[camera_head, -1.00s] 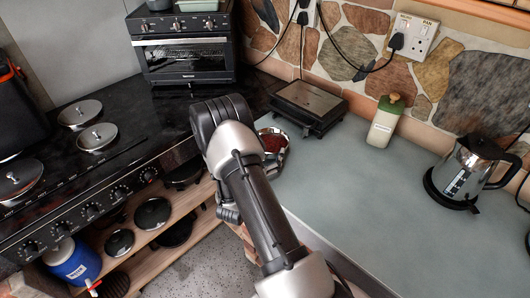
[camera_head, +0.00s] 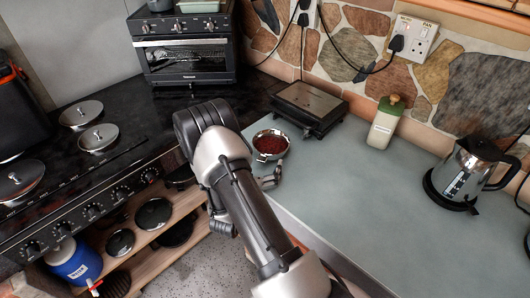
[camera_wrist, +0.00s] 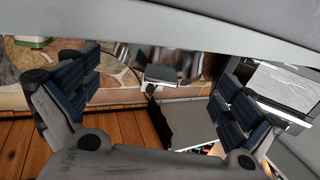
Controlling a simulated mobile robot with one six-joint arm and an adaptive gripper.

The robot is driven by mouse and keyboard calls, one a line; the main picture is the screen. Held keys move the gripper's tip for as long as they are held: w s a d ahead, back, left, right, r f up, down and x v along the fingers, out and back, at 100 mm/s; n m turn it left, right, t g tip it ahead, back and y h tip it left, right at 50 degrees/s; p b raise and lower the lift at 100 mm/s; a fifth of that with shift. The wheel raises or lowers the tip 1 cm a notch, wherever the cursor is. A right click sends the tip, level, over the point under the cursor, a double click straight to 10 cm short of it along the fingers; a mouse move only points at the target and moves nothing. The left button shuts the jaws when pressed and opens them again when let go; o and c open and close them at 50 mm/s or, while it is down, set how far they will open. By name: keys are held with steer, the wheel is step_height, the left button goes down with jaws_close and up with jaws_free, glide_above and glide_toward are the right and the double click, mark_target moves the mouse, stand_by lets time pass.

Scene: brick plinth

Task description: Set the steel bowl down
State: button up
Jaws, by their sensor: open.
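The steel bowl (camera_head: 257,150) stands upright on the grey-green counter (camera_head: 345,190), with dark red contents inside. It is at the counter's left end, just in front of the black grill. My gripper (camera_head: 270,179) is at the near side of the bowl, partly hidden behind my arm. It looks clear of the bowl. In the wrist view my gripper (camera_wrist: 155,112) has its two blue-grey fingers wide apart with nothing between them. I cannot make out the bowl in the wrist view.
The black grill (camera_head: 311,105) is close behind the bowl. A cream jar with a green top (camera_head: 384,123) and a steel kettle (camera_head: 466,171) stand further right. The black stove (camera_head: 105,165) is left of the counter. The counter's middle is clear.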

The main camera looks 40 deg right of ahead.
steer(key=v, duration=0.8)
steer(key=w+a+r+t+y, duration=0.1)
steer(key=w+a+r+y, duration=0.65)
steer(key=w, duration=0.25)
steer(key=s+a+r+n+y, duration=0.1)
steer(key=a+r+n+y, duration=0.4)
steer(key=a+r, duration=0.4)
steer(key=s+a+r+n+g+y, duration=0.1)
steer(key=s+a+r+n+y, duration=0.45)
steer(key=s, duration=0.55)
steer(key=s+d+r+n+g+h, duration=0.1)
steer(key=s+r+n+g+h, duration=0.1)
steer(key=s, duration=1.6)
steer(key=shift+g+p, duration=0.4)
steer(key=shift+g, duration=0.4)
steer(key=shift+r, duration=0.2)
